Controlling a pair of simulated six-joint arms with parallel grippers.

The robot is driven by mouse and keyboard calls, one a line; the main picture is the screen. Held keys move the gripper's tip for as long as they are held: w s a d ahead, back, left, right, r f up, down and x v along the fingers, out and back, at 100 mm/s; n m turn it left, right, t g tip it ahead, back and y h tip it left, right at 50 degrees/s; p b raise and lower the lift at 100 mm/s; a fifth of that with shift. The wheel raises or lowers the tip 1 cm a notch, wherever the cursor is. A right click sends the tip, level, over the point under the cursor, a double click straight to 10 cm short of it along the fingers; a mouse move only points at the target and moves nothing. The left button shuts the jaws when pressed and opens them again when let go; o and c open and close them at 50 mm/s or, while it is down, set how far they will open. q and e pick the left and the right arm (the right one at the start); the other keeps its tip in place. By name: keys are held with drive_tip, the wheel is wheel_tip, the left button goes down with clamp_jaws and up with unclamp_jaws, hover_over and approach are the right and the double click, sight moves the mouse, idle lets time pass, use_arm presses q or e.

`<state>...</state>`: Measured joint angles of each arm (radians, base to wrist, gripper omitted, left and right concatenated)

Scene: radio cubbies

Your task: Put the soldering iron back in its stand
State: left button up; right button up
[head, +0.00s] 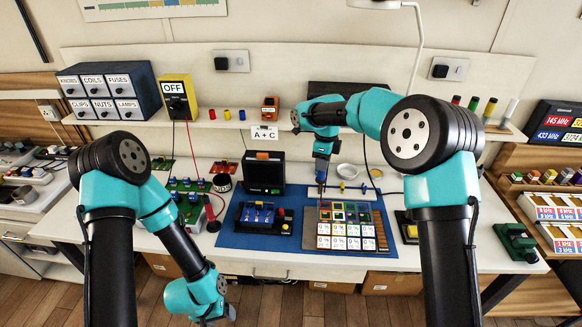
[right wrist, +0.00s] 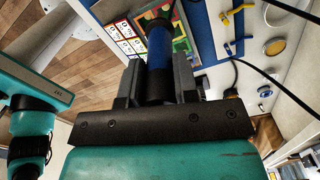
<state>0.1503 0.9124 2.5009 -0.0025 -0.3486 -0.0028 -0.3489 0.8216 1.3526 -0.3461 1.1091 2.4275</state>
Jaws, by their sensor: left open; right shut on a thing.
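The soldering iron (head: 320,188) has a blue and black handle. My right gripper (head: 322,168) is shut on it and holds it over the back left part of the grid board. In the right wrist view the blue handle (right wrist: 158,46) stands between the two dark fingers of the right gripper (right wrist: 155,82); its tip is hidden. I cannot clearly make out the iron's stand; a small dark round holder (head: 222,183) sits left of the black box. My left gripper (head: 222,314) is open and empty, low in front of the bench edge.
The grid board (head: 345,243) lies on a blue mat (head: 243,241), with a blue-topped black box (head: 258,216) to its left. A black upright box (head: 264,172) stands behind. Red-handled tool (head: 210,207) is at left. A shelf (head: 235,119) crosses the back; a lamp arm (head: 417,60) rises at right.

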drive_tip(key=s+d+m, duration=0.2)
drive_tip(key=d+m, duration=0.3)
drive_tip(key=d, duration=2.9)
drive_tip(key=shift+d+m, duration=0.2)
drive_tip(key=shift+m, duration=0.2)
drive_tip(key=shift+s, duration=0.1)
wheel_tip(320, 180, down, 9)
idle(2.5)
drive_tip(key=shift+r, duration=0.1)
drive_tip(key=o, duration=1.8)
